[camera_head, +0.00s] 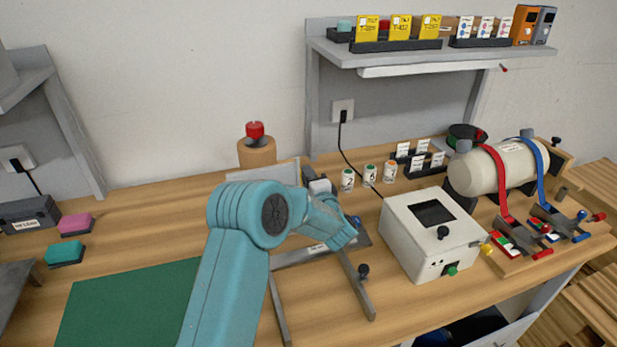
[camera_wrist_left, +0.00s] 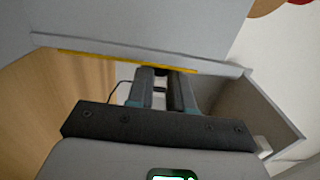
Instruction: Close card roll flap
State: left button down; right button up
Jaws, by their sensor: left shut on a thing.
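In the head view my left arm reaches over a grey card-roll stand, and my left gripper (camera_head: 318,187) is at its upper right edge, mostly hidden by the wrist. A light grey panel (camera_head: 265,173), which looks like the flap, stands tilted behind the arm. In the left wrist view the flap (camera_wrist_left: 140,22) fills the top, with a yellow strip along its lower lip. My left gripper (camera_wrist_left: 160,88) is shut at that lip; the fingertips are partly hidden under it. A grey side wall (camera_wrist_left: 262,112) stands right of the fingers. My right gripper is not in view.
A brown roll with a red knob (camera_head: 256,150) stands behind the panel. A white box with a dark window (camera_head: 432,240) is to the right, with several small cans (camera_head: 369,174) behind it. A green mat (camera_head: 120,305) lies at the left front.

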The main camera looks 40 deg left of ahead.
pick_arm(q)
jog(key=c, duration=1)
grip_release()
jog(key=shift+a, duration=0.1)
jog(key=shift+c, duration=0.2)
jog(key=b+v, duration=0.2)
jog(key=v, duration=1.4)
jog(key=shift+s+d, duration=0.1)
jog(key=shift+d, duration=0.25)
